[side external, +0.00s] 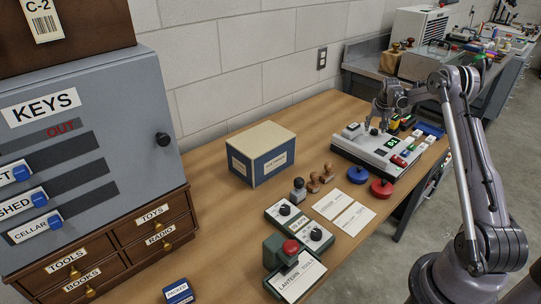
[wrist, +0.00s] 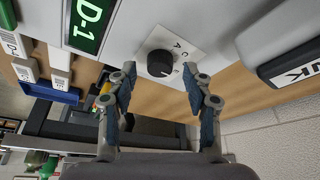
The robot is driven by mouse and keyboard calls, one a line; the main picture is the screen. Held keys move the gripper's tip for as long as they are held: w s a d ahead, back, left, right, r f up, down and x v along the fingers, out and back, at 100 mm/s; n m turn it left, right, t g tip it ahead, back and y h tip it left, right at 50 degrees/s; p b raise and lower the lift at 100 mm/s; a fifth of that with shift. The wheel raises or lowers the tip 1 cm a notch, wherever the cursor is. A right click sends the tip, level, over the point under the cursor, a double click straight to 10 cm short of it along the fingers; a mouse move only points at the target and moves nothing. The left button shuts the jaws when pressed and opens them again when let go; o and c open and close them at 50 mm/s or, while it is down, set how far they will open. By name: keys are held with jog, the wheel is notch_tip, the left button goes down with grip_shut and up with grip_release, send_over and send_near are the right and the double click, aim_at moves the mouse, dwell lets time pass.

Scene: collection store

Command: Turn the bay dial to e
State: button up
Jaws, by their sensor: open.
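The bay dial (wrist: 160,63) is a round black knob on a white plate (wrist: 185,43) marked with letters; A, C and what looks like E can be made out. A small light mark shows on the knob, but I cannot tell surely which letter it faces. The dial sits on the grey-white console (side external: 372,151), beside a green display reading D-1 (wrist: 91,22). My gripper (wrist: 160,70) is open, one finger on either side of the dial in the wrist view; contact cannot be told. In the side view my gripper (side external: 381,124) is over the console's back left part.
Several buttons and a red switch (side external: 398,161) crowd the console. A black-and-white labelled block (wrist: 290,70) stands close to the dial. On the table are a blue box (side external: 262,160), stamps (side external: 298,190), red (side external: 382,188) and blue discs, and green units with other knobs (side external: 285,210).

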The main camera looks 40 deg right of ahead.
jog(key=shift+w+d+f, duration=0.1)
jog(key=shift+d+f, duration=0.05)
jog(key=shift+f, duration=0.25)
grip_shut()
jog(key=shift+w+m+g, duration=0.1)
jog(key=shift+m+g, duration=0.6)
jog(key=shift+m, duration=1)
grip_release()
jog(key=shift+r+h, duration=0.15)
jog(key=shift+h, duration=0.15)
jog(key=v, duration=1.1)
jog(key=shift+r, duration=0.35)
